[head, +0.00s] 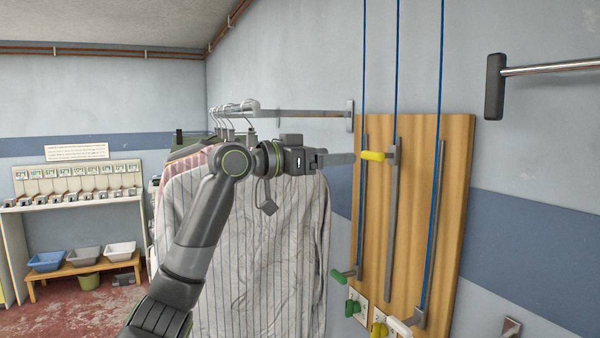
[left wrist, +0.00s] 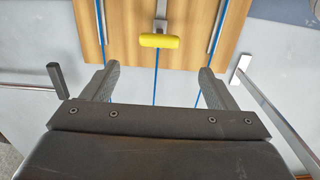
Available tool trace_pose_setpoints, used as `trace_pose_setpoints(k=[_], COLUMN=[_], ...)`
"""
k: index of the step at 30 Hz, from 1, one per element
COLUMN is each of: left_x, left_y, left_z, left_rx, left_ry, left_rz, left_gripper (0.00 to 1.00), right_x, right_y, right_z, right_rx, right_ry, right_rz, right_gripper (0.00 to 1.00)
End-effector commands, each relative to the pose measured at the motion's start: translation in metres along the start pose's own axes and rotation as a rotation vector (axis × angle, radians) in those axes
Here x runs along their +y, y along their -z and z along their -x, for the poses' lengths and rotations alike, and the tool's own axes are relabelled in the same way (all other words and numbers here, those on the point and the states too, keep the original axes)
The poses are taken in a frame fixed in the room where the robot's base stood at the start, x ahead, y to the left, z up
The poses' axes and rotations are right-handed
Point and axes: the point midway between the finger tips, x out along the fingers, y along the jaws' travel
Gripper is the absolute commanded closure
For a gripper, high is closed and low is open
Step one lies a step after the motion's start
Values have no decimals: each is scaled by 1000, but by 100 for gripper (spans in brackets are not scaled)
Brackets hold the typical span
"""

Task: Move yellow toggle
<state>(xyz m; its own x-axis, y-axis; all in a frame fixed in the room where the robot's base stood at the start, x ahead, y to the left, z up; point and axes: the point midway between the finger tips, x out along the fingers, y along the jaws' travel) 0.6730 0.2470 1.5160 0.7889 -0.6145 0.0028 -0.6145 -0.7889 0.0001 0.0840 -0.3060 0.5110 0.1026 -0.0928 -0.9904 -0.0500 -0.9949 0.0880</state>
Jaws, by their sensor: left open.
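The yellow toggle (head: 373,156) is a short rounded bar on a grey metal bracket, high on the middle blue cord's track on the wooden board (head: 456,190). In the left wrist view the yellow toggle (left wrist: 159,41) lies crosswise at the top centre, beyond the fingertips. My left gripper (head: 338,159) is just left of the toggle in the head view, pointing at it, and appears apart from it. In the left wrist view my left gripper (left wrist: 156,80) has its fingers spread with nothing between them. My right gripper is not in view.
A green handle (head: 340,276) and a white handle (head: 400,327) sit low on the neighbouring tracks. Wall sockets with coloured plugs are below. Striped shirts (head: 270,240) hang from a rail (head: 310,114) beside my left arm. A dark-ended rod (head: 494,87) projects at upper right.

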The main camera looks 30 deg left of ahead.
Motion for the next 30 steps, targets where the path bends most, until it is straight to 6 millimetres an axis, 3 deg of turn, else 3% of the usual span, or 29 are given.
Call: trace_pose_setpoints(k=[1, 6, 12, 30], left_x=[-1, 0, 0, 0], left_y=[-4, -3, -1, 1], left_z=[12, 39, 58, 62], left_rx=[-1, -1, 1, 1], left_ry=[5, 3, 1, -1], left_rz=[-5, -4, -1, 0], left_gripper=[20, 20, 20, 20], right_x=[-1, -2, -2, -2], right_y=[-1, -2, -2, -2], right_z=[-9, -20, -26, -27], right_rx=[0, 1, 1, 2], right_ry=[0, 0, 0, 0], right_rz=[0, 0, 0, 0], right_gripper=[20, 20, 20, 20])
